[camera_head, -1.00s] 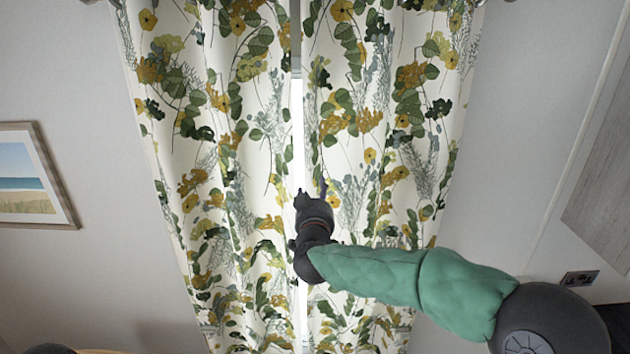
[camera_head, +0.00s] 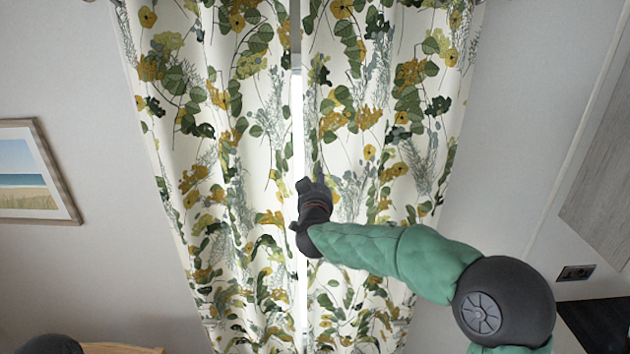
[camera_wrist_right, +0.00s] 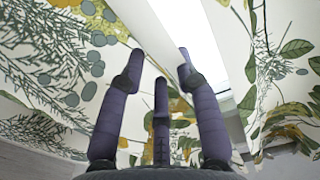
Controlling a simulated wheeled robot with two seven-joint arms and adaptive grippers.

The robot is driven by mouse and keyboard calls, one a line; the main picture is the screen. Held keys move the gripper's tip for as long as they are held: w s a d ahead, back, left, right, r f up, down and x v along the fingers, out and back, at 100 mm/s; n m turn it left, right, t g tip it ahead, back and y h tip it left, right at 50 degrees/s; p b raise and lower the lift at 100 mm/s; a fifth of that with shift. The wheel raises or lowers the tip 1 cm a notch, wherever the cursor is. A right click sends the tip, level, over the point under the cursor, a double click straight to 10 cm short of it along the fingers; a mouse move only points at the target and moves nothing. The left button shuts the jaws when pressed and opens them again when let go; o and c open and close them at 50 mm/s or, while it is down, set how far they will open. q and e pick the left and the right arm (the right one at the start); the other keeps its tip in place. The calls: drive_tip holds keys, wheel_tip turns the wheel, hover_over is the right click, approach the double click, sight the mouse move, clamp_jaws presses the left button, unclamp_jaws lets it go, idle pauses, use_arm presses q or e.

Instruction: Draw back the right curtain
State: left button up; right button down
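The right curtain (camera_head: 400,110) is white cloth with a green, yellow and grey leaf print. It hangs in folds, drawn to the middle. The left curtain (camera_head: 215,110) matches it, and a narrow bright gap (camera_head: 299,130) runs between them. My right gripper (camera_head: 311,186) is in front of the right curtain's inner edge, beside the gap. In the right wrist view the dark purple fingers (camera_wrist_right: 160,62) are spread apart, with cloth and the bright gap beyond them. I see no cloth clearly pinched; whether the fingertips touch it I cannot tell. My left gripper is not in view.
A framed beach picture (camera_head: 35,175) hangs on the left wall. At the right are a dark wall socket (camera_head: 576,273), a grey panel (camera_head: 603,190) and a dark surface (camera_head: 597,322). A wooden edge (camera_head: 120,349) shows at the lower left. Bare wall lies right of the curtains.

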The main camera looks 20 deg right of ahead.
drive_tip(key=s+d+b, duration=0.2)
drive_tip(key=d+b, duration=0.2)
drive_tip(key=d, duration=0.5)
drive_tip(key=s+d+b, duration=0.3)
drive_tip(key=d+b, duration=0.1)
drive_tip(key=d, duration=0.5)
drive_tip(key=shift+s+d, duration=0.2)
drive_tip(key=shift+d, duration=0.2)
drive_tip(key=c, duration=0.9)
unclamp_jaws()
drive_tip(key=v, duration=1.2)
